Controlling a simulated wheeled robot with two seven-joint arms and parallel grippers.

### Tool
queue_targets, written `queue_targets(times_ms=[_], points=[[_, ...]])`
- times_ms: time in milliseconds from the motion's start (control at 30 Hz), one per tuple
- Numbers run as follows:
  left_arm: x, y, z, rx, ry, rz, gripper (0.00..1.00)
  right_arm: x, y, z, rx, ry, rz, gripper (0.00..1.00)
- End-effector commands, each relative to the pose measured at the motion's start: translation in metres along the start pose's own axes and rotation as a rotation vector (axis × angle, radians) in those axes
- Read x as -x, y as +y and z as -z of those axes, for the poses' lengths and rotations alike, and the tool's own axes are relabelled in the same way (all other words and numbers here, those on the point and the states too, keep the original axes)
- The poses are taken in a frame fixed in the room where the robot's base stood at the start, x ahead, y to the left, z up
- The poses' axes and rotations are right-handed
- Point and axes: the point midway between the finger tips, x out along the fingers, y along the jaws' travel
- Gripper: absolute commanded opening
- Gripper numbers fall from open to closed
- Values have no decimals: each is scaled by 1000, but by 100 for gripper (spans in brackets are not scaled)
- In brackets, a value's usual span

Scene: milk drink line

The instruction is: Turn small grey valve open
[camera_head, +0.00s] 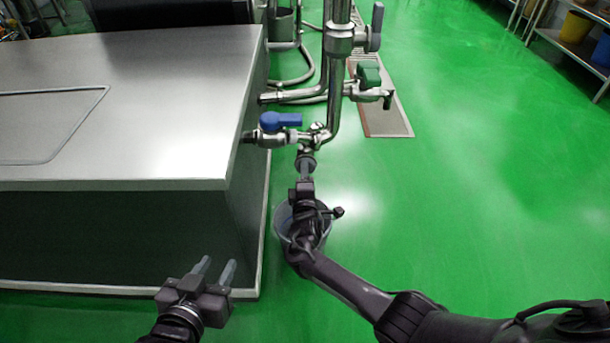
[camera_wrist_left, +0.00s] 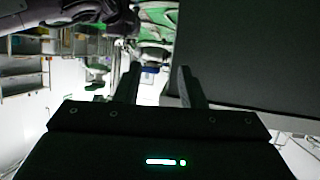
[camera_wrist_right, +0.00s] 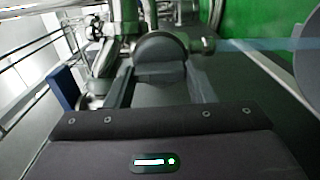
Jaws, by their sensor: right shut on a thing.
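The small grey valve (camera_head: 306,156) hangs at the lower end of the steel pipework in the head view, just below the blue-handled valve. My right gripper (camera_head: 306,174) reaches up to it from below and is shut on its grey handle. In the right wrist view the grey handle (camera_wrist_right: 160,76) fills the gap between the fingers; the gripper hides part of the valve. How far the handle is turned is hard to tell. My left gripper (camera_head: 214,268) is open and empty, low in front of the steel cabinet. It also shows open in the left wrist view (camera_wrist_left: 159,72).
A blue-handled valve (camera_head: 281,121) sits close above my right gripper. A green-handled valve (camera_head: 369,76) and a larger grey-handled valve (camera_head: 375,28) are higher up. A bucket (camera_head: 283,222) stands below my right wrist.

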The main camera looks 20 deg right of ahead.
Motion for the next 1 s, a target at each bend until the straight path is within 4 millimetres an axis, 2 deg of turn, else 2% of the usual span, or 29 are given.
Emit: queue_targets(times_ms=[100, 133, 267, 667, 1000], points=[[0, 0, 0, 0, 0, 0, 36, -1, 2, 1, 0, 2, -2, 26], [0, 0, 0, 0, 0, 0, 36, -1, 2, 1, 0, 2, -2, 52], [0, 0, 0, 0, 0, 0, 36, -1, 1, 1, 0, 1, -2, 68], [1, 0, -2, 0, -16, -1, 36, 2, 1, 0, -1, 0, 0, 68], [18, 7, -76, 15, -347, -14, 36, 23, 1, 0, 0, 1, 0, 68]])
